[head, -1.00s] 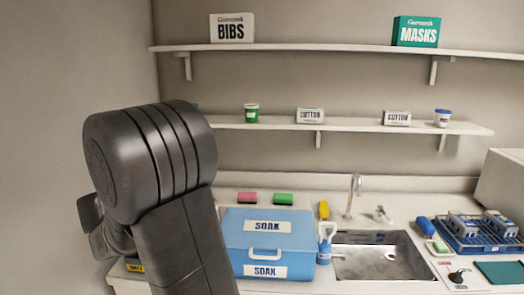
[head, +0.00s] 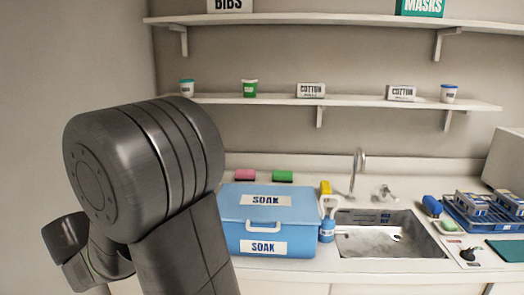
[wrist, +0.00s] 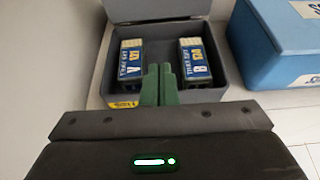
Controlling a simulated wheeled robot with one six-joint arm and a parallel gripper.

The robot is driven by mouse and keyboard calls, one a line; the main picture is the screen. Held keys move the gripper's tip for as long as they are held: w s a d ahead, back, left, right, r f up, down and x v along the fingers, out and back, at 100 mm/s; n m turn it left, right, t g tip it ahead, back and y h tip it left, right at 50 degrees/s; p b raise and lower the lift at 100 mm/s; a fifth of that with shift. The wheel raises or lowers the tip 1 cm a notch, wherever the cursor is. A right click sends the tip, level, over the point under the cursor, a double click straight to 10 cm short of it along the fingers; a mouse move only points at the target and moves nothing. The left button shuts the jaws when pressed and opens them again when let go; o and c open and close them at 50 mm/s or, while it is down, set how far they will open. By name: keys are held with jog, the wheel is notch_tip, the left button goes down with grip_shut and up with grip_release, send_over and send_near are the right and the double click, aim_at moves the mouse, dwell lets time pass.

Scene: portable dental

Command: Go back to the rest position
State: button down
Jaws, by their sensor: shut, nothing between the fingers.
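My gripper (wrist: 160,86) shows in the wrist view with its two green fingers together and nothing between them. It is in front of an open grey box (wrist: 222,92) that holds two blue packs: one marked V (wrist: 131,68) on the left and one marked B (wrist: 195,62) on the right. The fingertips appear between the two packs in the picture; I cannot tell how far above the box they are. In the head view my arm fills the left side, and the fingers are hidden.
A closed blue SOAK box (head: 268,218) stands on the counter, right of the grey box. Right of it are a spray bottle (head: 327,230), a sink (head: 390,240) and a blue rack (head: 480,222). Two shelves (head: 320,101) hang above. A wall is close on the left.

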jog(key=shift+s+f+t+b, duration=0.3)
jog(key=shift+f+b, duration=0.35)
jog(key=shift+b, duration=0.2)
jog(key=shift+s+f+t+b, duration=0.15)
jog(key=shift+f+t+b, duration=0.15)
jog(key=shift+f+b, duration=0.45)
jog(key=shift+r, duration=0.1)
